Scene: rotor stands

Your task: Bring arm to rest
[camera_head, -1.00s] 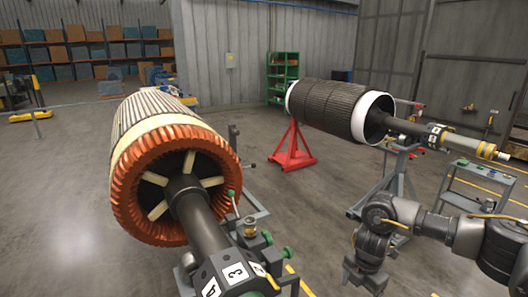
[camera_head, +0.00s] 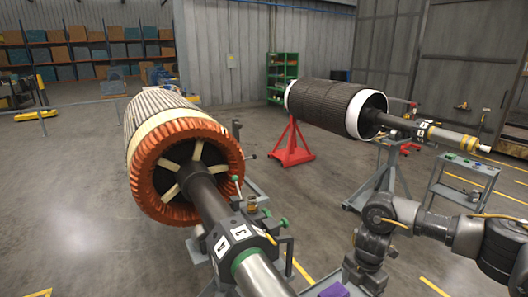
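My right arm (camera_head: 440,228) comes in from the right edge, bent, with its forearm pointing down near the bottom of the head view. Its gripper is not clearly visible; the lower end of the arm (camera_head: 366,277) reaches the bottom edge. My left arm and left gripper are out of view. A large rotor with an orange-copper end ring (camera_head: 187,172) rests on a stand left of centre, its dark shaft with numbered white labels (camera_head: 232,240) pointing toward me. My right arm is to the right of this rotor and apart from it.
A second dark rotor with white end bands (camera_head: 328,107) lies on a red stand (camera_head: 291,145) and a grey stand (camera_head: 382,180). A grey cart (camera_head: 464,180) stands at the right. A purple object (camera_head: 329,290) shows at the bottom edge. Open floor lies at left.

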